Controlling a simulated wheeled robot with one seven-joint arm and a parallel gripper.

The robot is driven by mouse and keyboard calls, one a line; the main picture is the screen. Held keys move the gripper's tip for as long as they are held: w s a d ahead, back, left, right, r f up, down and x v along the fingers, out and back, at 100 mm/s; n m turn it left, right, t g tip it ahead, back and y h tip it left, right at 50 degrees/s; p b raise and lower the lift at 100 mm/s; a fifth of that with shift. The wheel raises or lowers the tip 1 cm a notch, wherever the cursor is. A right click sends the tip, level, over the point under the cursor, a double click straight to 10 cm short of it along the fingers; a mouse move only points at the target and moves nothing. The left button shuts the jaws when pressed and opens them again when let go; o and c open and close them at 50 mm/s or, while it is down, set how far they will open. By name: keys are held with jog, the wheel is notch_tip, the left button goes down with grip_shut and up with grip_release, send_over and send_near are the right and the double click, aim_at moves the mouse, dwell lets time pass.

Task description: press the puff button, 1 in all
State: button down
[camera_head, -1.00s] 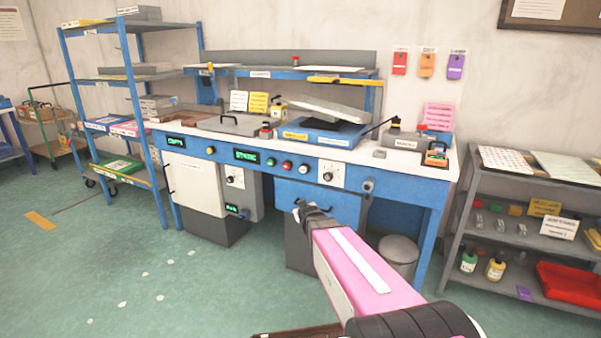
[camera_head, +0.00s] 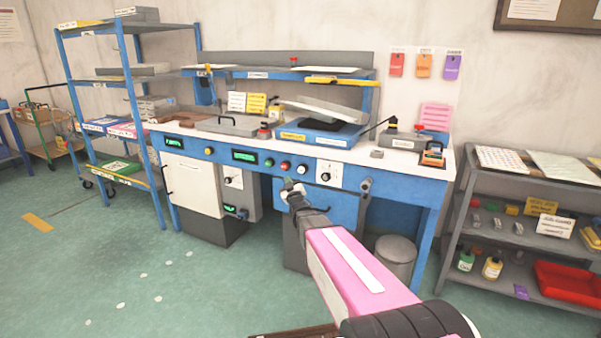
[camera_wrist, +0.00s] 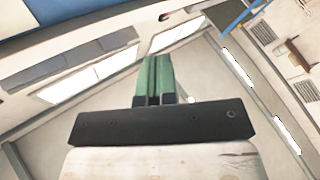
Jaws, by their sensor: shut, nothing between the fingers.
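A row of round buttons sits on the blue front panel (camera_head: 345,173) of the bench in the head view. They include a yellow button (camera_head: 208,150), a green button (camera_head: 269,162), a red button (camera_head: 285,165) and a white button (camera_head: 303,168). No puff label is legible, so I cannot tell which is the puff button. My gripper (camera_head: 289,184) appears just below the red and white buttons, in front of the panel; contact is not visible. In the wrist view its green fingers (camera_wrist: 159,65) are closed together and empty, with ceiling lights behind them.
The white bench top (camera_head: 368,156) carries a tilted press plate (camera_head: 325,108) and other tools. A dial (camera_head: 326,175) is right of the buttons. A grey bin (camera_head: 396,258) stands below, and a grey shelf cart (camera_head: 520,262) is at the right.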

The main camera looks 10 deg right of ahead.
aim_at(300, 172)
jog(key=w+d, duration=0.5)
jog(key=w, duration=0.2)
dwell(0.5)
jog(key=shift+w+d, duration=0.15)
dwell(1.8)
jog(key=shift+w+d, duration=0.2)
jog(key=shift+w, duration=0.05)
jog(key=shift+w+d, duration=0.35)
jog(key=shift+w, duration=0.1)
dwell(1.0)
jog(key=shift+s+a, duration=0.1)
dwell(0.3)
jog(key=shift+s+a, duration=0.5)
jog(key=shift+s, duration=0.2)
jog(key=shift+s+a, duration=0.75)
jog(key=shift+s, duration=0.25)
jog(key=shift+s+a, duration=0.7)
jog(key=shift+s, duration=0.3)
